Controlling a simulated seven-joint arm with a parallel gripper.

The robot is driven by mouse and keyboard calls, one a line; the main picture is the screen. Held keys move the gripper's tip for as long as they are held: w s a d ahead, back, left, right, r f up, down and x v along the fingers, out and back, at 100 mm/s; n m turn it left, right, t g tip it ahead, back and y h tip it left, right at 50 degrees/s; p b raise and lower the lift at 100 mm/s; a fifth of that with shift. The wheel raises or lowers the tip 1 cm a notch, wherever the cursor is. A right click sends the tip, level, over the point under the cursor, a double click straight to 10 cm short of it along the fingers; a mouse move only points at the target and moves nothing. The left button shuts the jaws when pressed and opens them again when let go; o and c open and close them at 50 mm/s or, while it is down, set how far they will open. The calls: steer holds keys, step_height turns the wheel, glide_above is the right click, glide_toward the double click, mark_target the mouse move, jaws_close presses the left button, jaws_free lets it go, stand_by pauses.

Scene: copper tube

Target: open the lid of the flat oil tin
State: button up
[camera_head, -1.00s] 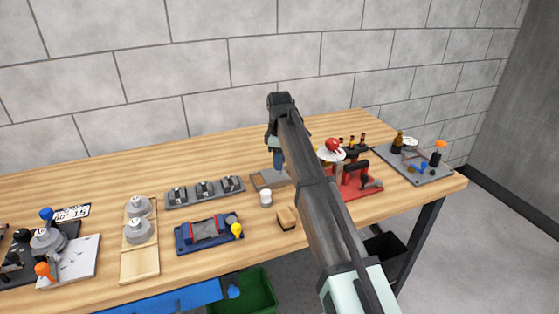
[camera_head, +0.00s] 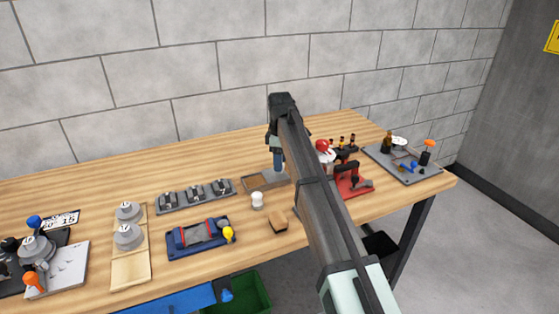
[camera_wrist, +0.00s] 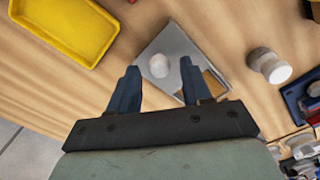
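A flat, square, silver-grey thing, which I take to be the oil tin (camera_wrist: 170,48), lies on the wooden table in the wrist view. A pale round spot shows on its surface; I cannot tell if it is a cap or a reflection. A brown patch shows at its right corner. In the head view the tin (camera_head: 262,184) is small and partly behind my fingers, and I cannot make out the lid's state. My gripper (camera_wrist: 160,84) is over the tin's near part, its two blue fingers apart with nothing between them. It also shows in the head view (camera_head: 278,168).
A white jar (camera_wrist: 269,66) stands beside the tin. A yellow tray (camera_wrist: 68,28) lies at the upper left of the wrist view. A wooden block (camera_head: 278,220), a blue fixture (camera_head: 200,237) and a red stand (camera_head: 352,180) are nearby in the head view. Bare table lies behind the tin.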

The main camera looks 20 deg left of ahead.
step_height(320, 180, up, 14)
steer(key=shift+f, duration=0.1)
stand_by(0.7)
stand_by(0.4)
